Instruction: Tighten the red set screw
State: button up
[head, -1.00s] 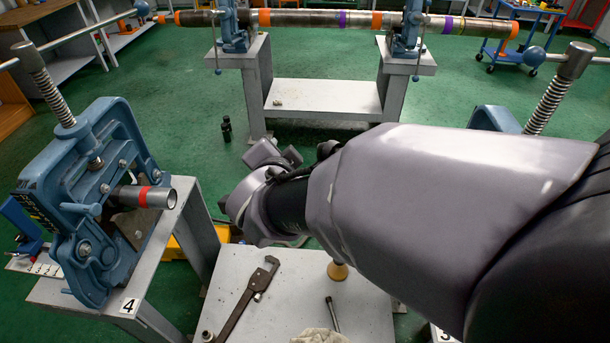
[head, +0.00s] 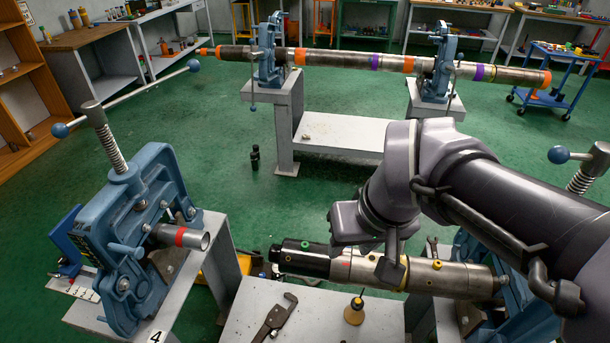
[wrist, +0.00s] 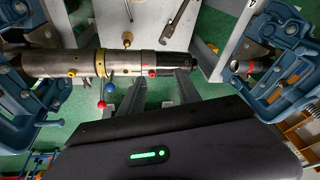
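The red set screw (wrist: 151,73) is a small red knob on the side of a steel pipe assembly (head: 447,279), beside a thin red ring. In the wrist view the assembly (wrist: 45,65) runs across the picture, with a yellow collar and a black end. My gripper (head: 390,268) is over the assembly in the head view, its body hiding part of it. In the wrist view my gripper's fingers (wrist: 162,90) are apart and empty, pointing at the assembly, with the red screw between them nearer the left finger. I cannot tell whether they touch anything. The red screw is not clear in the head view.
A blue vise (head: 135,235) at left holds a short red-banded pipe (head: 180,237). A yellow screw (wrist: 71,72) and blue and red ball knobs (wrist: 110,88) are near the red screw. A wrench (head: 275,318) lies on the low table. A long pipe (head: 340,58) spans the back vises.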

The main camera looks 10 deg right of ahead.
jog(key=w+d+r+n+g+h+p, duration=0.1)
jog(key=w+n+g+p, duration=0.1)
jog(key=w+n+p, duration=0.3)
jog(key=w+d+r+n+g+p, duration=0.1)
jog(key=w+r+n+g+p, duration=0.1)
jog(key=w+p, duration=0.45)
jog(key=shift+n, duration=0.4)
jog(key=f+b, duration=0.2)
jog(key=f, duration=0.7)
jog(key=f+b, duration=0.2)
jog(key=f, duration=0.7)
jog(key=shift+a+f, duration=0.2)
jog(key=shift+f, duration=0.15)
jog(key=shift+c, duration=0.2)
grip_shut()
